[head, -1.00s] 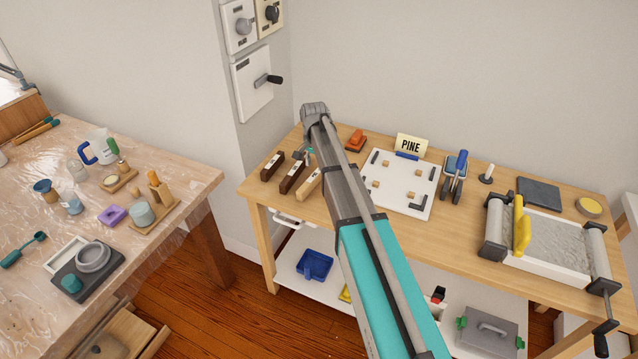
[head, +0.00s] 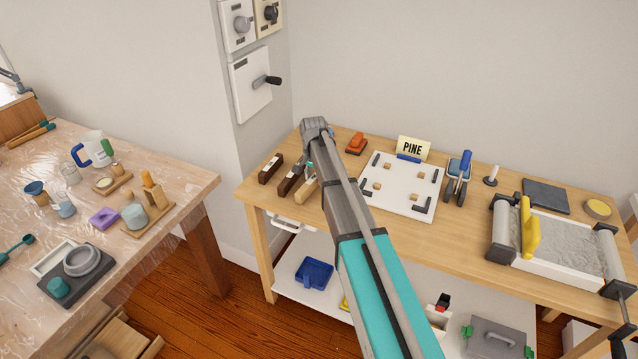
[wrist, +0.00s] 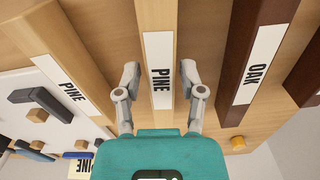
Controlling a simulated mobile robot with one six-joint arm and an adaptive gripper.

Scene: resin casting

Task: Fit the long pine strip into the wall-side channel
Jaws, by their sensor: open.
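My gripper (wrist: 160,74) is open in the wrist view, with one finger on each side of a pale strip labelled PINE (wrist: 159,20). I cannot tell whether the fingers are level with it or above it. A second PINE-labelled strip (wrist: 46,55) lies to its left, and an OAK-labelled dark strip (wrist: 247,55) to its right. In the head view my gripper (head: 309,166) is over the strips at the table's left end, partly hiding a pale strip (head: 306,192). The white board (head: 398,196) carries black channel pieces and small wooden blocks; its channels are bare.
A PINE sign (head: 412,148) stands behind the board. Dark strips (head: 270,168) lie left of my gripper. A wall corner is close behind the table's left end.

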